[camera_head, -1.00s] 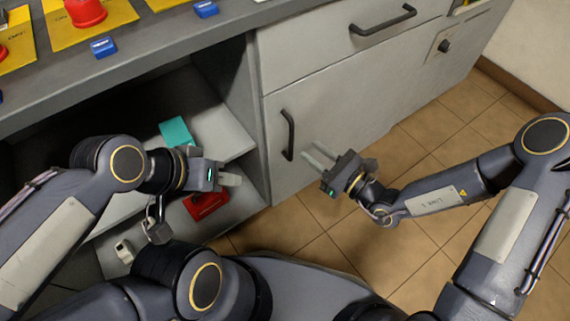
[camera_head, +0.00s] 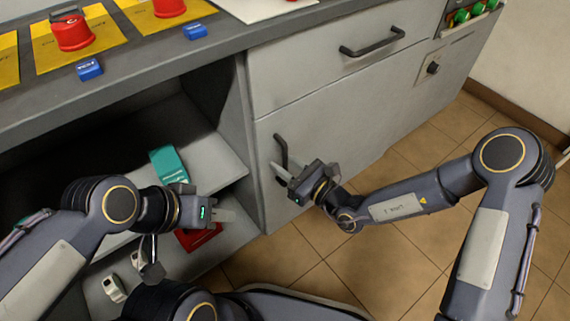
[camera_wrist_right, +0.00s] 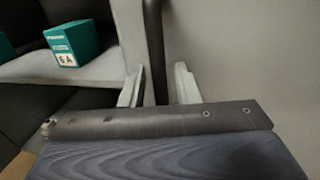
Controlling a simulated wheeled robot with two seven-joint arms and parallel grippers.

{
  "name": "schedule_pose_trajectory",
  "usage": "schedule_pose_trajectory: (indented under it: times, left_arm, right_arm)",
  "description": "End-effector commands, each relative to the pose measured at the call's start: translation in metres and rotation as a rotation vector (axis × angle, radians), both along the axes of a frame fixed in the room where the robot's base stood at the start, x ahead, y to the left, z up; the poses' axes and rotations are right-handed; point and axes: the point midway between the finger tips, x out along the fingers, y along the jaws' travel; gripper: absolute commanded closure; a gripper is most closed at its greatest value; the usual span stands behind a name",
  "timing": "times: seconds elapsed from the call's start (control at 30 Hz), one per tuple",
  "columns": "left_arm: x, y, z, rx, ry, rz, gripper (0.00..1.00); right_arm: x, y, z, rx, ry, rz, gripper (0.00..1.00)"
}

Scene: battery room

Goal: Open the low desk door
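The low desk door (camera_head: 345,140) is a grey panel under a drawer and sits flush in its frame. Its dark vertical handle (camera_head: 282,152) is near the door's left edge. My right gripper (camera_head: 280,175) is at the handle's lower part. In the right wrist view the handle (camera_wrist_right: 154,45) stands between the two spread fingers (camera_wrist_right: 158,88), nearer the left one. Contact with it cannot be made out. My left gripper (camera_head: 224,213) is before the open shelves at left, away from the door; its finger gap is not clear.
The drawer (camera_head: 315,55) above has a horizontal handle (camera_head: 372,42). Tiled floor (camera_head: 375,260) lies clear before the door.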

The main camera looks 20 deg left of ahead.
Motion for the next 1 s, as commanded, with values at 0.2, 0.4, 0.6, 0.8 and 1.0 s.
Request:
schedule_pose_trajectory:
  times: [0.2,0.4,0.6,0.8,1.0]
  left_arm:
    - [0.000,0.000,0.000,0.000,0.000,0.000,0.64]
    - [0.000,0.000,0.000,0.000,0.000,0.000,0.64]
    - [0.000,0.000,0.001,0.000,0.000,0.000,0.64]
    - [0.000,0.000,0.008,0.000,0.000,0.000,0.64]
    - [0.000,0.000,0.021,0.000,0.000,0.000,0.64]
  right_arm:
    - [0.000,0.000,0.000,0.000,0.000,0.000,1.00]
    - [0.000,0.000,0.000,0.000,0.000,0.000,1.00]
    - [-0.002,-0.005,0.000,0.000,0.000,0.005,1.00]
    - [-0.017,-0.030,0.001,-0.002,0.002,0.050,1.00]
    - [-0.043,-0.085,0.002,-0.005,0.004,0.145,1.00]
